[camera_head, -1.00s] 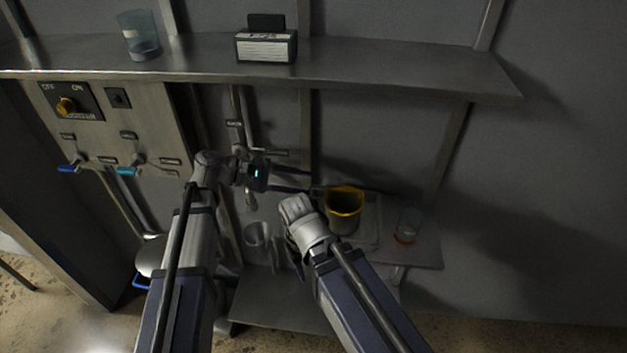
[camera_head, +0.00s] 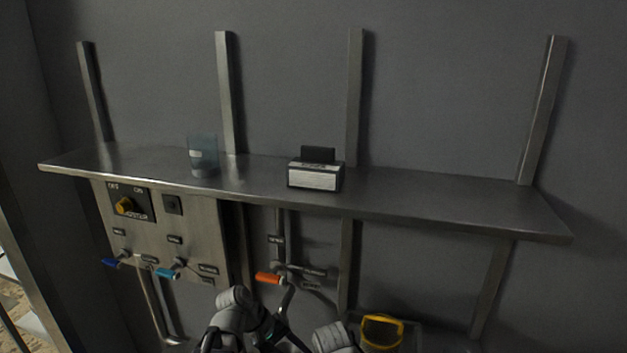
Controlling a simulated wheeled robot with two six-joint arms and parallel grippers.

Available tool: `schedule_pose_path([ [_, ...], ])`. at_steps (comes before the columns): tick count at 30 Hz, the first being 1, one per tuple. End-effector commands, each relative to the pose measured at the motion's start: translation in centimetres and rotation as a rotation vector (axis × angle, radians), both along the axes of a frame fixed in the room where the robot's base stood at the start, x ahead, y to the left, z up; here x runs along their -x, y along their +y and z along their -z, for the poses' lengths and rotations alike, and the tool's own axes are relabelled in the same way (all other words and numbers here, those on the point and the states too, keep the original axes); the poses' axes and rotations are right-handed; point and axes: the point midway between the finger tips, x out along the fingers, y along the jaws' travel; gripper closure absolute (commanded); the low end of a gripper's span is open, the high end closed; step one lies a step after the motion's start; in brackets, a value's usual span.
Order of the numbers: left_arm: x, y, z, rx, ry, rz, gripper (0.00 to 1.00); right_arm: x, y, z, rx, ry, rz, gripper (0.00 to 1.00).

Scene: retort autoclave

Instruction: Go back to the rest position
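My two arms show at the bottom middle of the head view. Of the left arm, grey joints and a dark wrist part show below the orange-handled valve (camera_head: 270,278). Of the right arm, only a grey rounded joint shows, just left of the yellow-rimmed container (camera_head: 381,333). The fingers of both grippers are hidden or below the picture edge, so I see nothing held.
A metal shelf (camera_head: 450,208) runs across the wall. It carries a clear bluish beaker (camera_head: 203,156) and a small black-and-white box (camera_head: 315,174).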

Motion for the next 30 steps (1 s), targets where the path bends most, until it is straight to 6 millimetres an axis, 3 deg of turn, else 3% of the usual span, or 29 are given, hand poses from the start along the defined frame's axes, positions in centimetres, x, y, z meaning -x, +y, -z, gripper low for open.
schedule_pose_path([
  [1, 1.3, 1.7, 1.0, -0.088, -0.040, 0.048, 0.56, 0.0, 0.0, 0.0, 0.000, 0.000, 0.000, 0.50],
  [6, 3.1, 7.2, 3.2, -0.355, -0.136, 0.220, 0.56, 0.0, 0.0, 0.0, 0.000, 0.000, 0.000, 0.50],
  [12, 5.1, 12.9, 3.9, -0.610, -0.183, 0.412, 0.56, 0.0, 0.0, 0.0, 0.000, 0.000, 0.000, 0.50],
  [13, 5.3, 13.0, 3.8, -0.632, -0.187, 0.441, 0.56, 0.0, 0.0, -0.1, 0.000, 0.000, 0.000, 0.50],
  [15, 5.7, 10.7, 3.5, -0.628, -0.182, 0.494, 0.56, 0.0, 0.0, -0.4, 0.000, 0.000, 0.000, 0.50],
  [24, 9.1, 4.4, 2.8, -0.660, -0.164, 0.698, 0.56, 0.0, 0.0, -1.1, 0.000, 0.000, 0.000, 0.50],
  [30, 10.6, 2.2, 2.5, -0.677, -0.156, 0.776, 0.56, 0.0, 0.0, -1.3, 0.000, 0.000, 0.000, 0.50],
])
